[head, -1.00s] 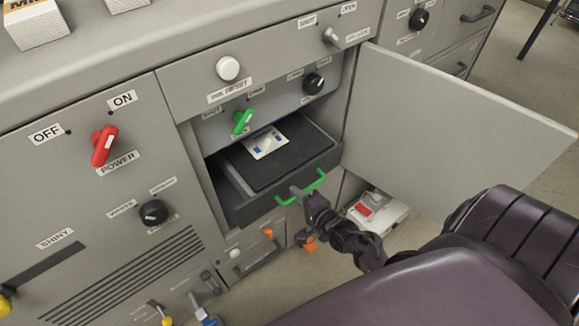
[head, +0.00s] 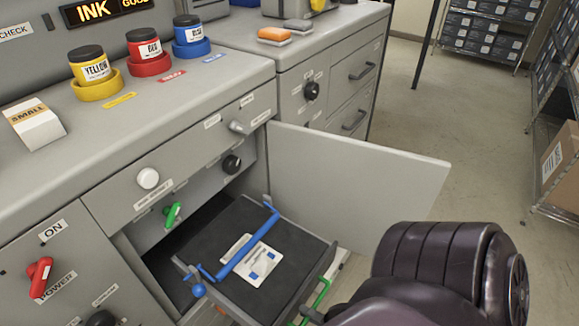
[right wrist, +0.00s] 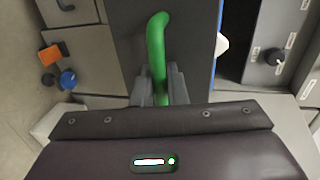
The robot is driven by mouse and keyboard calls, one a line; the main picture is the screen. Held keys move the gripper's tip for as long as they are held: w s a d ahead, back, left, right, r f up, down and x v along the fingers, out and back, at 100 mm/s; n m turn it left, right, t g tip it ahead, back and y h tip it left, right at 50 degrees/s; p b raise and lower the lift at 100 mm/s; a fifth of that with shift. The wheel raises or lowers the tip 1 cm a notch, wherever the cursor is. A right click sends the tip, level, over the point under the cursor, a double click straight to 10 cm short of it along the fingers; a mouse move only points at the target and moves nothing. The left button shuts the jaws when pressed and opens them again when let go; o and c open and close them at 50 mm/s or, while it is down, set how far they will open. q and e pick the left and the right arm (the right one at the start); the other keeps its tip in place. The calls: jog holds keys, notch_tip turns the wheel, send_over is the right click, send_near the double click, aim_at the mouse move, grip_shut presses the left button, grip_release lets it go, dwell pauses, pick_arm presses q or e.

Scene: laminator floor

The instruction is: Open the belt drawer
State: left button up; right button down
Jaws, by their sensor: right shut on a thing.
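The belt drawer (head: 290,236) is pulled out from its bay in the grey machine, with its dark bed exposed. A white card with blue marks (head: 258,266) lies on the bed, and a blue bar (head: 243,250) crosses above it. The drawer's green handle (head: 321,292) is at its front edge and also shows in the right wrist view (right wrist: 156,45). My right gripper (right wrist: 160,88) is shut on the green handle; in the head view my right arm mostly hides it. My left gripper is not in view.
An open grey door (head: 355,180) stands out to the right of the drawer. A green knob (head: 172,215) and a black knob (head: 232,164) sit above the bay. Yellow, red and blue ink jars (head: 145,55) stand on the machine top.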

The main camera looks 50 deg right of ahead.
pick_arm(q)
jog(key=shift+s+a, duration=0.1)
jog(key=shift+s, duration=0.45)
pick_arm(e)
jog(key=shift+f+v, duration=0.2)
jog(key=shift+v, duration=0.9)
jog(key=shift+f+v, duration=0.25)
jog(key=shift+v, duration=0.8)
jog(key=shift+s, duration=0.1)
jog(key=c, duration=1.8)
grip_release()
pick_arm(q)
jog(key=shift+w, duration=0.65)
pick_arm(e)
jog(key=v, duration=0.7)
jog(key=shift+s+d, duration=0.1)
jog(key=shift+s, duration=0.3)
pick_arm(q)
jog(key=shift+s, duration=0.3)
